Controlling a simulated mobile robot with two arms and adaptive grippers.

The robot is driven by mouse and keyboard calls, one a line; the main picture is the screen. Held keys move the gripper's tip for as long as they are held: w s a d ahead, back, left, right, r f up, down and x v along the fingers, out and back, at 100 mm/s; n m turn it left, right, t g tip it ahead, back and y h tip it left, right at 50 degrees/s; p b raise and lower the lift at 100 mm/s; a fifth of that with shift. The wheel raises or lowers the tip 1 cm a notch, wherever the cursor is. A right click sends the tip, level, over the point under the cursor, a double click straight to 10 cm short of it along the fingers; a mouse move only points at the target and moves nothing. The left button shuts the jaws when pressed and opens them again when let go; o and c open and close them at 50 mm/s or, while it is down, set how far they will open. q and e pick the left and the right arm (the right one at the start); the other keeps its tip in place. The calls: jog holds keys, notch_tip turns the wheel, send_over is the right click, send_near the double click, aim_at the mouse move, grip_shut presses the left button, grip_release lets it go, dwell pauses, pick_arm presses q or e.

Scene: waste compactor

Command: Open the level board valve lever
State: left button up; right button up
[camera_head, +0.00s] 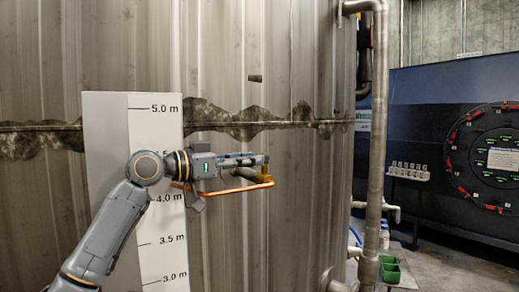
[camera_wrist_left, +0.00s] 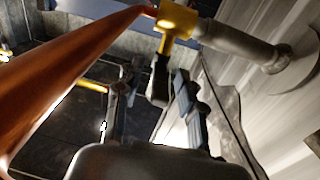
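The yellow valve body (camera_head: 264,178) sits at the end of the orange tube (camera_head: 225,190), in front of the tank wall and right of the white level board (camera_head: 155,240). In the left wrist view, the valve body (camera_wrist_left: 177,20) joins a grey pipe stub (camera_wrist_left: 235,43) to the tank. A dark lever (camera_wrist_left: 159,82) extends from the valve toward my gripper. My left gripper (camera_head: 261,160) is just above the tube at the valve. In its wrist view, the two fingers (camera_wrist_left: 154,88) stand apart on either side of the lever, with gaps visible. My right gripper is out of view.
The large metal tank (camera_head: 310,220) fills the background. A small dark stub (camera_head: 255,78) shows on it above the gripper. A vertical pipe (camera_head: 377,120) stands at right, with green bins (camera_head: 390,270) on the floor beyond. Open floor lies at far right.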

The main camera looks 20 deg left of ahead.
pick_arm(q)
jog(key=shift+p+x, duration=0.5)
jog(key=shift+x, duration=1.25)
grip_shut()
